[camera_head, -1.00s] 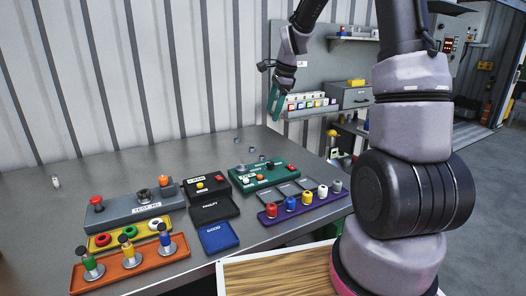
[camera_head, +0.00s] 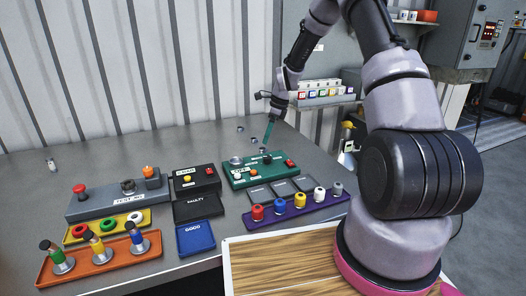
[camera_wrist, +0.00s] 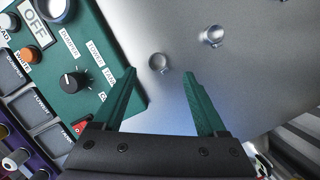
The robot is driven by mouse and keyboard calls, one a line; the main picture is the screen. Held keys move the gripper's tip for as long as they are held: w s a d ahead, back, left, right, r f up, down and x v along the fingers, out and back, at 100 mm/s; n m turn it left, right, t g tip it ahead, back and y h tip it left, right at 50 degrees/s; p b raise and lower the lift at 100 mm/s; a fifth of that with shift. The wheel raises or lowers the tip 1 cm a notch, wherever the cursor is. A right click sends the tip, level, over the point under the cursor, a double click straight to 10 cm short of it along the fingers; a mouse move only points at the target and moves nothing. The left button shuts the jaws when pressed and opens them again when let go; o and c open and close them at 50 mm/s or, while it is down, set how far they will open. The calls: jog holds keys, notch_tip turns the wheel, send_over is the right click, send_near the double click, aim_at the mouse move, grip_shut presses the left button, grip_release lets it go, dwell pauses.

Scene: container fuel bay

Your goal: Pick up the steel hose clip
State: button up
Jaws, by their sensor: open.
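Two small steel ring-like pieces lie on the grey bench in the wrist view. The nearer ring (camera_wrist: 159,62) looks like a hose clip and appears just beyond and between my fingertips. The other steel piece (camera_wrist: 211,36) lies farther up and to the right. My gripper (camera_wrist: 160,73) is open, with two green fingers apart and nothing held. In the head view my gripper (camera_head: 268,132) points down above the bench, just behind the green control box (camera_head: 233,182). Small steel pieces show left of it, one at the back (camera_head: 239,129); which is the clip is too small to tell.
The green box, with knob and buttons, is close left of my fingers in the wrist view (camera_wrist: 85,75). A purple rack (camera_head: 275,220) of coloured pieces, a blue tray (camera_head: 195,239) and an orange tray (camera_head: 103,262) stand nearer. The bench around the rings is clear.

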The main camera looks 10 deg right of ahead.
aim_at(263, 148)
jog(key=x, duration=0.5)
jog(key=shift+s+d+f, duration=0.1)
grip_shut()
